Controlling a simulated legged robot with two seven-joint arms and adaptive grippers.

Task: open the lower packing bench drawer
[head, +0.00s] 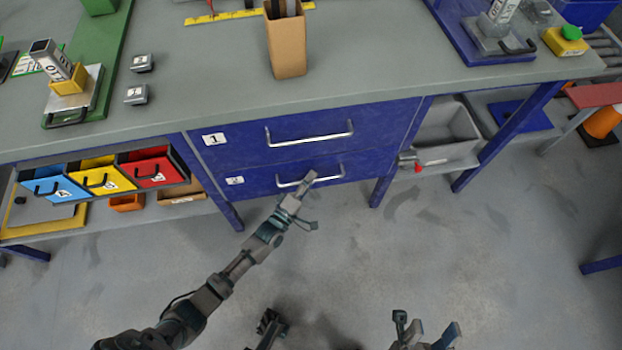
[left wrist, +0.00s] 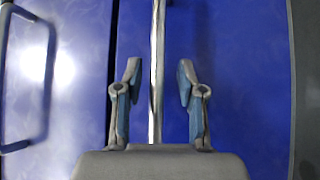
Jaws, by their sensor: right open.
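The lower packing bench drawer (head: 258,182) is blue, labelled 2, and looks shut beneath the upper drawer (head: 235,148), labelled 1. Its silver bar handle (head: 330,177) also shows in the left wrist view (left wrist: 158,25), running between the fingers. My left gripper (head: 306,184) is at this handle, hiding its middle. In the left wrist view my left gripper (left wrist: 158,80) is open, one finger on each side of the bar, with gaps visible. My right gripper (head: 425,328) is open and empty, low in the head view, away from the bench.
The upper drawer's handle (head: 310,134) is just above. Blue, yellow and red bins (head: 100,178) hang at the left under the worktop (head: 370,65). A grey bin (head: 445,133) stands right of the drawers. The floor (head: 400,240) before the drawers is clear.

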